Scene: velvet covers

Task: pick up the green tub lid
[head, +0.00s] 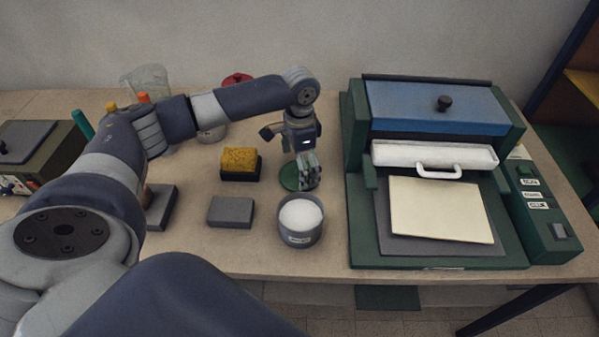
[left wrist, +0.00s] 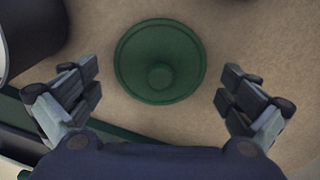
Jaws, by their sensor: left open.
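The green tub lid (head: 289,177) is a round disc lying on the table, between the yellow sponge and the green machine. In the left wrist view the lid (left wrist: 160,62) shows whole, with a round knob at its middle. My left gripper (head: 307,181) is over the lid and hides its right part in the head view. In the left wrist view the left gripper (left wrist: 160,92) is open, its fingers spread to either side of the lid and apart from it. My right gripper is not in view.
An open grey tub (head: 300,238) of white powder stands just in front of the lid. A grey block (head: 231,212) and a yellow sponge (head: 240,160) on a dark block lie to the left. The green machine (head: 360,220) with a blue top stands close on the right.

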